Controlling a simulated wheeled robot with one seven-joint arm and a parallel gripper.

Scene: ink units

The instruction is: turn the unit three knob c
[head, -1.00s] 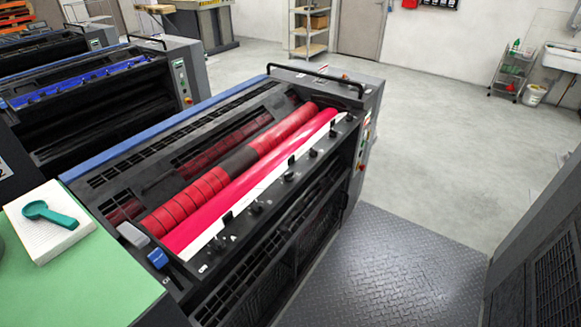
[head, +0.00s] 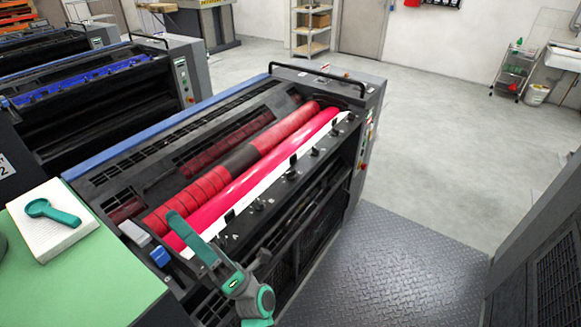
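The nearest press unit (head: 115,165) has red rollers and a white-edged magenta ink band. Several small black knobs stand in a row along its dark front rail, among them one near the middle (head: 292,174), one further back (head: 315,151) and one nearer (head: 230,215). I can read no letters beside them, so I cannot tell which is c. My teal and grey arm reaches up from the bottom, in front of the rail's near end. It hides part of that end.
A green-topped counter (head: 85,290) with a white pad (head: 70,232) and a teal tool (head: 50,211) on it stands at left. Another unit with blue ink (head: 80,82) lies behind. Treadplate flooring (head: 390,265) is clear at right, before a dark machine side (head: 550,250).

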